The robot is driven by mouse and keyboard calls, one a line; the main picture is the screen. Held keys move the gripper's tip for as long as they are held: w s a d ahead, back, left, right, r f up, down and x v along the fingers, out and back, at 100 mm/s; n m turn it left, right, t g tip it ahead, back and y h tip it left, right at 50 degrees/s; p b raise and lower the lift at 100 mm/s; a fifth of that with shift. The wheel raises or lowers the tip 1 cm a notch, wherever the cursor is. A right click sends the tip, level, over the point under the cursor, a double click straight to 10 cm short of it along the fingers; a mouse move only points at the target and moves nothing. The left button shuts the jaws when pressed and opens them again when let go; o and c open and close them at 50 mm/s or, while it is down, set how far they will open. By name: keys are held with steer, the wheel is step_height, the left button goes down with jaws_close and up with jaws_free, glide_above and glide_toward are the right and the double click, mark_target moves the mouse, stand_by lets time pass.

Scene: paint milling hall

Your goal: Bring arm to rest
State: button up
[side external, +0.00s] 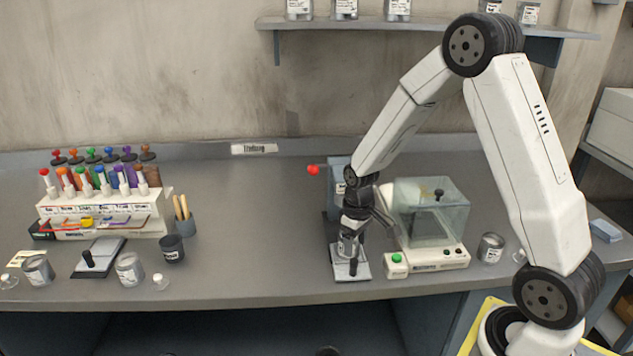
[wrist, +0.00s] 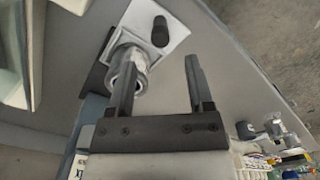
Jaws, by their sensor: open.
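My gripper (side external: 350,229) is low over the middle of the bench, its arm reaching in from the right. In the wrist view my gripper (wrist: 160,56) is open, with nothing seen between its two dark fingers. A pale plate (side external: 362,272) with a metal cylinder (side external: 347,246) and a black knob is just below it in the side view. In the wrist view the cylinder (wrist: 126,74) shows beside and partly behind the left finger, and the black knob (wrist: 160,31) lies beyond the fingertips. I cannot tell whether a finger touches the cylinder.
A clear-cased machine (side external: 432,210) stands close right of my gripper. A blue-grey device with a red ball lever (side external: 313,169) is behind it. A rack of coloured-topped tools (side external: 100,210) and several cans are at left. A shelf (side external: 425,24) hangs above. The bench between is clear.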

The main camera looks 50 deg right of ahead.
steer(key=shift+r, duration=0.5)
steer(key=shift+a+r, duration=0.1)
steer(key=shift+a, duration=0.05)
steer(key=s+a+r+t, duration=0.2)
steer(key=s+a+r, duration=0.3)
steer(key=s+a, duration=0.4)
steer(key=shift+s+a+r+t, duration=0.2)
steer(key=shift+a+t, duration=0.1)
steer(key=shift+a, duration=0.15)
steer(key=shift+w, duration=0.1)
stand_by(1.3)
